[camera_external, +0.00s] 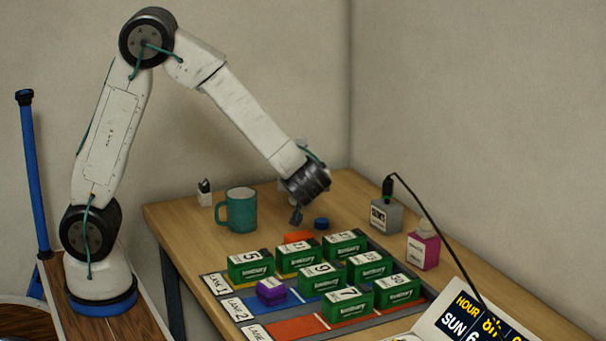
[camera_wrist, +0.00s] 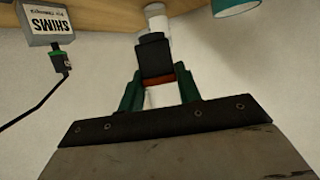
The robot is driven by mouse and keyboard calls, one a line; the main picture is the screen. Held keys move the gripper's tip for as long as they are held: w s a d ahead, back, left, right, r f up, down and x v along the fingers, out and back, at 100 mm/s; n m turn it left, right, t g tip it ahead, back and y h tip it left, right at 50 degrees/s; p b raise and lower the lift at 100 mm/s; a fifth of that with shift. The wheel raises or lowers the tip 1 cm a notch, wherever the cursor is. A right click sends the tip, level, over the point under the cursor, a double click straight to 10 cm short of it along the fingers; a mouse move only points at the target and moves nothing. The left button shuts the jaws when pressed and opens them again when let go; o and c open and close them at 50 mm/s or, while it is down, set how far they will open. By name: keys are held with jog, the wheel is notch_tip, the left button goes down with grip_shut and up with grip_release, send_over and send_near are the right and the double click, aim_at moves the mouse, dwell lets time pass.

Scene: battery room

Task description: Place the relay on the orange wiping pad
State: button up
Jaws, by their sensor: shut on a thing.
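My gripper (camera_wrist: 158,92) is shut on a small dark block, which looks to be the relay (camera_wrist: 154,56). In the external view the relay (camera_external: 296,216) hangs below my gripper (camera_external: 300,200), above the table's back part. The orange wiping pad (camera_external: 298,237) lies flat on the table, just below the relay in the picture and behind the green boxes, which hide part of its front. The relay appears apart from the pad. A reddish-brown strip shows between the fingers in the wrist view; I cannot tell what it is.
Several green boxes (camera_external: 349,303) and a purple box (camera_external: 271,292) fill the lane mat in front. A teal mug (camera_external: 237,210) stands left, a blue round item (camera_external: 321,223) close right of the pad. A grey shims box (camera_external: 380,216) and magenta bottle (camera_external: 423,252) stand right.

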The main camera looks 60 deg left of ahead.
jog(key=f, duration=0.2)
jog(key=s+f, duration=0.1)
jog(key=f, duration=0.1)
jog(key=shift+d+f, duration=0.2)
jog(key=shift+f, duration=1.95)
jog(key=shift+f, duration=0.1)
jog(key=o, duration=1)
